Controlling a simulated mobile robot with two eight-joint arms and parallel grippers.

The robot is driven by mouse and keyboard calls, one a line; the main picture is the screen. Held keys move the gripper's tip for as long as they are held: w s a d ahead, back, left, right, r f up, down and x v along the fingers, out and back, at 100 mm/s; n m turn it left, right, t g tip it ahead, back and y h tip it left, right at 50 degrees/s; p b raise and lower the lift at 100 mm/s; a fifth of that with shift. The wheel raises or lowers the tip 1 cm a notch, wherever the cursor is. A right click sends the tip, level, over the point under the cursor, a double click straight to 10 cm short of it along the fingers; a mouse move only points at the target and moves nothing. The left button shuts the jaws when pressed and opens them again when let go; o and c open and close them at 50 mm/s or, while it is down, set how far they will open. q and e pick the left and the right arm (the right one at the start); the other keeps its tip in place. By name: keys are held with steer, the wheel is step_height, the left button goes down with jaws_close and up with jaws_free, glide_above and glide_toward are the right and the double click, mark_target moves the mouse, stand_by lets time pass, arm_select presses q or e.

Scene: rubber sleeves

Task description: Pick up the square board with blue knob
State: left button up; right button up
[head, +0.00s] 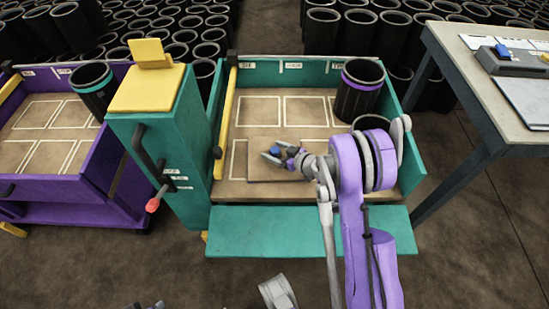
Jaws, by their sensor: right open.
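The square brown board (262,173) lies flat on the floor of the teal cart, near its front middle. Its blue knob (275,150) shows between and beside the fingers of my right gripper. My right gripper (272,156) is open over the board, with its fingers around or just above the knob; I cannot tell whether they touch it. Part of the knob is hidden by the gripper. Grey tips that look like my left gripper (150,305) just show at the bottom edge, too little to tell their state.
A black sleeve with a purple band (358,92) stands at the cart's back right. The teal cart (290,228) has a lowered front flap and a teal post (160,140) at its left. A purple cart (45,190) stands left, a workbench (460,60) right.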

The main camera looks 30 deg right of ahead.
jaws_close()
stand_by(0.3)
steer(key=shift+r, duration=0.15)
